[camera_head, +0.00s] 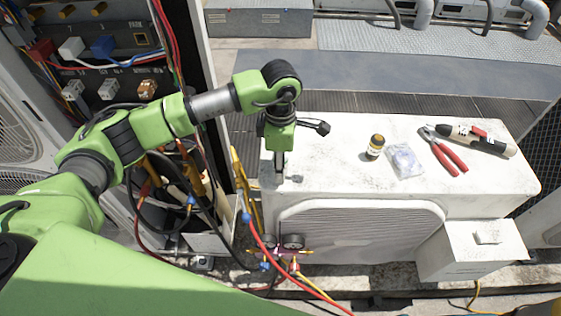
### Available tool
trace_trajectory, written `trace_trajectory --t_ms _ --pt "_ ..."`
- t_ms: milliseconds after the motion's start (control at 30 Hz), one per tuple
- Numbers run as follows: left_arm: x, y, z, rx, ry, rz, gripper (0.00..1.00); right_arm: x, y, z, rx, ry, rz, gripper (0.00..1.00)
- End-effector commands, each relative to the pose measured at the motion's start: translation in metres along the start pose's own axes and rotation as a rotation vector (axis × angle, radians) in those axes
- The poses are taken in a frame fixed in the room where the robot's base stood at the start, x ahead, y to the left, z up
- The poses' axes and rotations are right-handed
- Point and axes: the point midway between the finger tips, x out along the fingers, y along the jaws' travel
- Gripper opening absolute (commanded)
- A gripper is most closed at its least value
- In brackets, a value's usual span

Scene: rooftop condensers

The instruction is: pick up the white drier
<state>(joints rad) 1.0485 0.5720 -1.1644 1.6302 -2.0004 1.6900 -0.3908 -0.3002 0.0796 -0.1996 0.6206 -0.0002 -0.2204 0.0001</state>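I cannot make out a white drier for certain. A long off-white and black tool (475,138) with a red part lies at the back right of the white condenser's top (330,155); I cannot tell what it is. My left gripper (281,180) points down over the left end of that top, well left of the things lying there. A narrow grey part hangs below the green wrist, close to the surface, and a dark part sticks out to the right. Whether its fingers are apart or hold something is unclear. My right gripper is out of view.
Red-handled pliers (444,152), a clear bag (404,161) and a small brown bottle (375,147) stand or lie on the condenser top. Hoses and a gauge set (291,241) hang at its left front. An open electrical panel (100,60) is at the left.

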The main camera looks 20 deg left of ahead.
Motion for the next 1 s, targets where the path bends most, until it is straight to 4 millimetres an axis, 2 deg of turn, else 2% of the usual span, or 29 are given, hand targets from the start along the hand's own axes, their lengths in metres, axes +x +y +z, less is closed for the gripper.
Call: trace_trajectory --t_ms 33,100,400,567,767,1000 --pt "0.0 0.0 0.0 0.0 0.0 0.0 0.17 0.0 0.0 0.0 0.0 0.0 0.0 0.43" --pt "0.0 0.0 0.0 0.0 0.0 0.0 0.0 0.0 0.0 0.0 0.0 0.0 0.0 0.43" --pt "-0.002 0.0 0.0 0.0 -0.001 0.001 0.0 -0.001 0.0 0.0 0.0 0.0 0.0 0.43" --pt "-0.011 0.0 0.0 0.0 -0.001 0.001 0.0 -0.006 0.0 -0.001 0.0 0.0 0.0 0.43" --pt "-0.043 -0.002 -0.001 0.002 0.0 0.002 0.0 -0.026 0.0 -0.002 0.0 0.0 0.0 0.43" --pt "-0.099 -0.048 -0.011 0.005 -0.001 0.002 0.0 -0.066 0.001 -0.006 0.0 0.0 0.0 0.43"
